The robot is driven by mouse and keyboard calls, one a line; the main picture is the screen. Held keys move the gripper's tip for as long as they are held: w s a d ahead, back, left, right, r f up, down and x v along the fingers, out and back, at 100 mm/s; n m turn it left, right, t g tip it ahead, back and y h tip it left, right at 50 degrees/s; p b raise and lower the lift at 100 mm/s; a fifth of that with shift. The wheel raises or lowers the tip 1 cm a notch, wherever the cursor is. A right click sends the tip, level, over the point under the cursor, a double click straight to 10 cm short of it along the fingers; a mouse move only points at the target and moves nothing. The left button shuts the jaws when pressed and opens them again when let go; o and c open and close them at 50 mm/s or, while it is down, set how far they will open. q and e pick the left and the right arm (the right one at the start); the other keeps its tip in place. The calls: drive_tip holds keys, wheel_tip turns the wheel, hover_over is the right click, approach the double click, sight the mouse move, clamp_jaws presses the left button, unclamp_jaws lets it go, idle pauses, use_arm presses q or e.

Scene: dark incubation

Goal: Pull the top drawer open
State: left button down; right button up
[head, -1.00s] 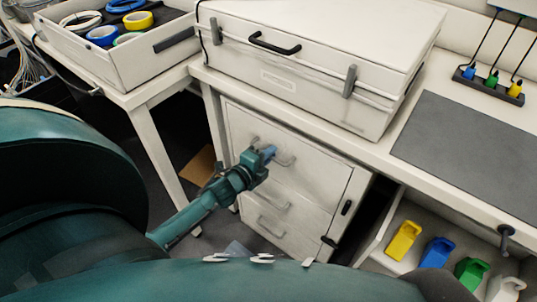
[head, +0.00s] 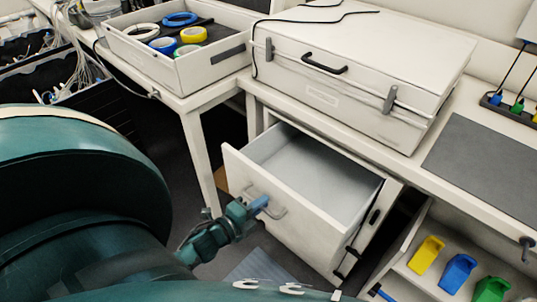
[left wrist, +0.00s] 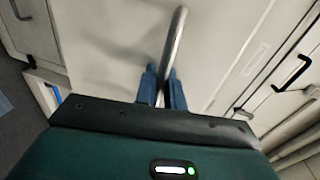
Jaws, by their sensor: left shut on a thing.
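The top drawer (head: 312,178) of the white cabinet under the bench stands pulled well out, and its grey inside shows empty. Its front panel (head: 290,222) carries a metal bar handle (head: 279,212). My left gripper (head: 259,204) is at this handle and shut on it. In the left wrist view the blue fingers (left wrist: 162,88) sit on both sides of the grey handle bar (left wrist: 174,45), with the white drawer front behind. The lower drawers are mostly hidden behind the open one. My right gripper is not in view.
A closed white case (head: 352,75) with a black handle stands on the bench above the drawer. An open tray (head: 205,68) of tape rolls is at the upper left. A shelf at right holds coloured bins (head: 457,273). A table leg (head: 200,160) stands left of the drawer.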

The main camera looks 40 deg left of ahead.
use_arm(q)
drive_tip(key=f+v, duration=0.1)
drive_tip(key=v, duration=0.5)
drive_tip(key=shift+s+p, duration=0.3)
drive_tip(key=shift+s, duration=0.25)
drive_tip(key=shift+a+f, duration=0.1)
drive_tip(key=c, duration=1.8)
unclamp_jaws()
drive_tip(key=v, duration=1.3)
drive_tip(key=shift+s+a+b, duration=0.1)
drive_tip(key=shift+b, duration=0.25)
